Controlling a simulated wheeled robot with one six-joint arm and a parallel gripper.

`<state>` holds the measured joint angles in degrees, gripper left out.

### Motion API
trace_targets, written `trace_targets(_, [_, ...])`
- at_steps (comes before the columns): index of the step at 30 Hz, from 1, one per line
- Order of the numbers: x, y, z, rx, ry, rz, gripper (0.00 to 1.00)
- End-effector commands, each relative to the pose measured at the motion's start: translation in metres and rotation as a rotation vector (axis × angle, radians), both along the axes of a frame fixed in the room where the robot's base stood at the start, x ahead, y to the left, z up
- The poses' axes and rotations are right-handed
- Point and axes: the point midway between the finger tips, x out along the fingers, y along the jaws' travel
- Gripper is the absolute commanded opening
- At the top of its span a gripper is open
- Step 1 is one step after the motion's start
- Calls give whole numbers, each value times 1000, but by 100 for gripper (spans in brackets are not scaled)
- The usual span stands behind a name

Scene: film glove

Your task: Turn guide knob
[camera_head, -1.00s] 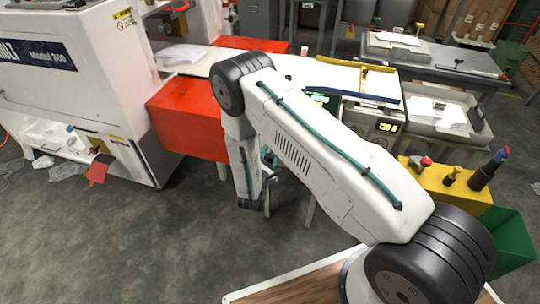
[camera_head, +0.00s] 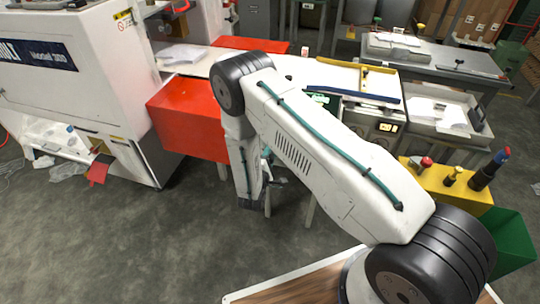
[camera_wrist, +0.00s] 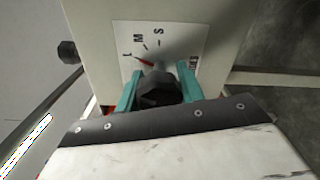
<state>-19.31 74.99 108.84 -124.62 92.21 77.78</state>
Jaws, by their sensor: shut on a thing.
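The guide knob (camera_wrist: 157,90) is a black faceted knob on a cream panel, seen in the wrist view. A white label (camera_wrist: 155,42) behind it carries the marks L, M and S, and a red pointer (camera_wrist: 144,60) sits at the knob's top left, close to the L and M marks. My gripper (camera_wrist: 157,84) has its two teal fingers on either side of the knob and is shut on it. In the head view my gripper (camera_head: 268,180) is partly hidden by my arm, and the knob cannot be made out there.
A second dark knob (camera_wrist: 68,52) on a rod stands left in the wrist view. In the head view, a red box-like cover (camera_head: 188,118) lies left of my arm, beside a large white machine (camera_head: 60,60). A yellow control box (camera_head: 445,183) stands right. Grey floor is open below.

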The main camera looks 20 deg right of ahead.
Motion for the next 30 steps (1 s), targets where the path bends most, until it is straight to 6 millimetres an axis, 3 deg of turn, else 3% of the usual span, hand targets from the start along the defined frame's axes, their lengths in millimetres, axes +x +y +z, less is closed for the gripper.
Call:
trace_targets(13, [-1,0,-1,5,-1,1,15])
trace_targets(14, [-1,0,-1,5,-1,1,46])
trace_targets(15, [-1,0,-1,5,-1,1,57])
trace_targets(16, [-1,0,-1,5,-1,0,59])
trace_targets(25, [-2,1,0,6,-3,1,59])
trace_targets(30, [-19,15,-1,5,-1,4,59])
